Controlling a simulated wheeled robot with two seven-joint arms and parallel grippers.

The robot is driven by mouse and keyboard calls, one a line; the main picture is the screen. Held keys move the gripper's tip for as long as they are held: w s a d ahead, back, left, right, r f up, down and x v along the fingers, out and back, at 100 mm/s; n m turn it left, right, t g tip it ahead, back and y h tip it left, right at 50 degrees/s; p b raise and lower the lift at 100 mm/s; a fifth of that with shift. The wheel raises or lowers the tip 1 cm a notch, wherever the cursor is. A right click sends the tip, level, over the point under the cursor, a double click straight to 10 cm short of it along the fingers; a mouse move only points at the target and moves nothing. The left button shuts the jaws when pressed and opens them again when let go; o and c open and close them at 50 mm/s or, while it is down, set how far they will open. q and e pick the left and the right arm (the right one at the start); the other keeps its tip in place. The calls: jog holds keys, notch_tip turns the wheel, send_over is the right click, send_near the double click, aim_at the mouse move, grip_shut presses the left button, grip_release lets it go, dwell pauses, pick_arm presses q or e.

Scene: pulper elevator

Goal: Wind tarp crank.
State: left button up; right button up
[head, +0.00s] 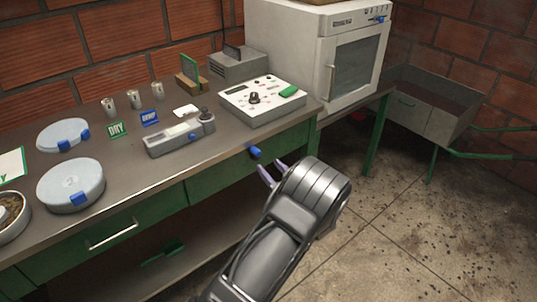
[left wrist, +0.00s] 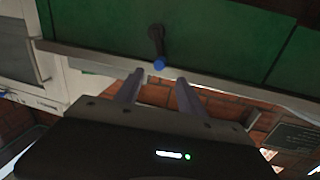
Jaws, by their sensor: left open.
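A small crank (left wrist: 155,36) with a dark arm and a blue knob is on the green front of the bench. In the head view only its blue knob (head: 255,153) shows clearly, just below the bench top's front edge. My left gripper (head: 272,170) is open and empty in front of the bench, close to the knob. In the left wrist view its two fingers (left wrist: 160,77) point at the knob, which lies just beyond the gap between the fingertips. I cannot tell whether they touch it. No tarp can be made out. My right gripper is not in view.
The bench (head: 120,192) holds a control box (head: 266,101), a grey instrument (head: 180,136), blue-lidded round containers (head: 70,186) and small metal cups. A white oven (head: 318,57) stands at the back. A metal bin (head: 428,105) is at the right. The floor (head: 400,235) at right is clear.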

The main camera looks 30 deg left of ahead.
aim_at(259, 155)
pick_arm(q)
jog(key=shift+w, duration=0.1)
jog(key=x, duration=0.7)
jog(key=shift+w+a+p, duration=0.15)
jog(key=shift+a+p, duration=0.2)
jog(key=shift+p, duration=0.05)
jog(key=shift+c, duration=0.6)
grip_shut()
dwell(0.5)
